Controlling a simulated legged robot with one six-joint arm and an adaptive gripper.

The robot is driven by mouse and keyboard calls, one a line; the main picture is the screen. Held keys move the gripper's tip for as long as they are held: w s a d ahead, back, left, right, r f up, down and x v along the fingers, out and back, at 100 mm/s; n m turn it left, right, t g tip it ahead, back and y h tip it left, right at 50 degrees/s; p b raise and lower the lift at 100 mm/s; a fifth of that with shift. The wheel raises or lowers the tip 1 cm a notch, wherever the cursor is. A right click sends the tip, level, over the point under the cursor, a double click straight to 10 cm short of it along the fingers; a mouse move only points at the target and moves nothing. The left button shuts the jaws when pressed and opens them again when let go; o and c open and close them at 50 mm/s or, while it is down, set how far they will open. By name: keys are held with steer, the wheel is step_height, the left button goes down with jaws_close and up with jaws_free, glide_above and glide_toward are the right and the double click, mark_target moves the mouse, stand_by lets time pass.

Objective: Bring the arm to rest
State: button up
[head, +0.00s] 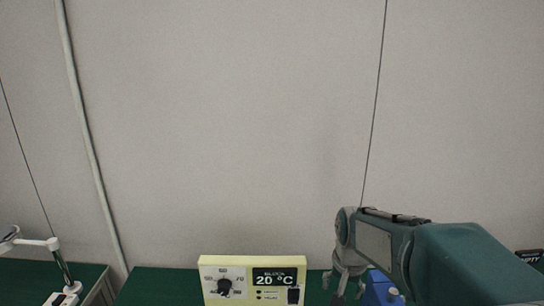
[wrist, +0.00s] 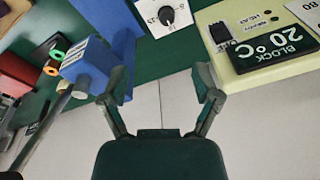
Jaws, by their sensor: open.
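My gripper (head: 346,284) is at the lower right of the head view, at the end of my green arm, pointing down. In the wrist view my gripper (wrist: 166,88) has its two fingers spread apart with nothing between them. Behind the fingers show a pale wall or floor surface and a green bench top (wrist: 185,48). A yellow control box (head: 252,281) with a dial and a "BLOCK 20 °C" display stands left of my gripper. It also shows in the wrist view (wrist: 262,72), upside down, right of the fingers, apart from them.
A blue object (head: 380,288) is partly hidden behind my gripper; a blue block (wrist: 88,62) shows left of the fingers in the wrist view. A white dial panel (wrist: 166,14) is near the blue upright. A white jointed stand (head: 66,290) is at far left. The wall above is clear.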

steer(key=s+r+n+t, duration=0.2)
steer(key=s+r, duration=0.1)
steer(key=s, duration=0.6)
steer(key=s+r+n+t, duration=0.1)
steer(key=s+r+n, duration=0.1)
steer(key=s, duration=0.8)
steer(key=shift+s+r+t, duration=0.25)
steer(key=shift+r+t, duration=0.15)
steer(key=shift+r, duration=0.3)
stand_by(0.4)
